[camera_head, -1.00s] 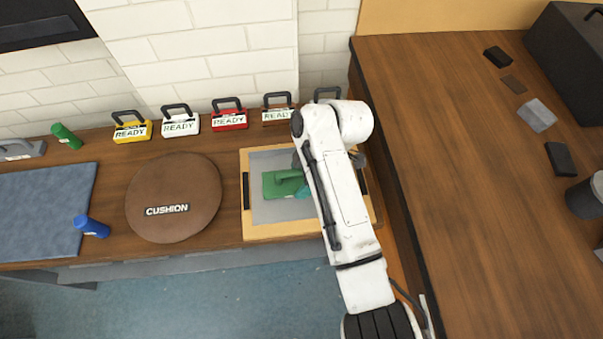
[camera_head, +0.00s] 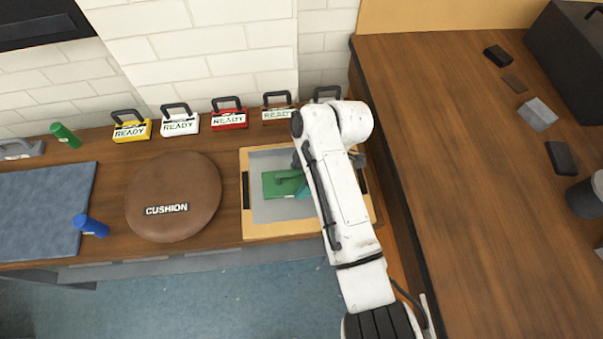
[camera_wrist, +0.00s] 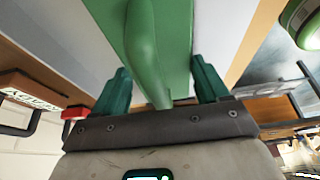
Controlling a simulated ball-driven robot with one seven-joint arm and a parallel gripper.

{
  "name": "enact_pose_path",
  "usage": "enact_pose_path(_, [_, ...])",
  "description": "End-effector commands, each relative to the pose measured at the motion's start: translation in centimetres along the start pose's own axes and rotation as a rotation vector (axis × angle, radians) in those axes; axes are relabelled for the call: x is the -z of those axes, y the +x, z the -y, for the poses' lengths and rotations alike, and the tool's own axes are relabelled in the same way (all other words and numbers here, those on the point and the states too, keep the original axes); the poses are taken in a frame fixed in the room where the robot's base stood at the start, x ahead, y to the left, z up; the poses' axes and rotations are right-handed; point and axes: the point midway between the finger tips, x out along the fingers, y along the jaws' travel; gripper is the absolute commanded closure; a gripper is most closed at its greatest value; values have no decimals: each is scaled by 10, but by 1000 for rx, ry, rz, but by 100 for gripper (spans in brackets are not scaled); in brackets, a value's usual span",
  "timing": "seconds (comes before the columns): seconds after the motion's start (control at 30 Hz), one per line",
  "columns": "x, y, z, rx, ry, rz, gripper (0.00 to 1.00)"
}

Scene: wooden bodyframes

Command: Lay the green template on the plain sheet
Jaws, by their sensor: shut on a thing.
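The green template (camera_head: 281,187) is a flat green plate with a raised handle. It is over the grey sheet (camera_head: 270,211) in the light wood frame (camera_head: 260,234). My arm hides its right part in the head view. In the wrist view, my gripper (camera_wrist: 160,78) has its two teal fingers on either side of the template's green handle (camera_wrist: 147,45), shut on it. The plate looks level and close to the sheet, but I cannot tell whether it touches. The right part of the sheet is hidden behind my arm.
A round brown cushion (camera_head: 172,190) lies left of the frame. Several handled boxes marked READY, such as the red one (camera_head: 230,120), stand along the wall. A wooden counter (camera_head: 460,150) is at right.

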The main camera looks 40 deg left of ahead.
Motion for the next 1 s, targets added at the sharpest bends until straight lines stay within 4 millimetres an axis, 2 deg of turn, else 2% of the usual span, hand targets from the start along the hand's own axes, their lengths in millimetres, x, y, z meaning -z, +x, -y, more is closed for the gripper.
enact_pose_path(0.13, [0, -2, -1, -3, -1, 0, 85])
enact_pose_path(0.17, [0, -2, -1, -3, -1, 0, 23])
enact_pose_path(0.4, [0, -1, 0, -1, 0, 0, 0])
enact_pose_path(0.77, [0, 0, 0, 1, 0, 0, 0])
enact_pose_path(1.0, [4, -9, 0, 0, 0, 0, 0])
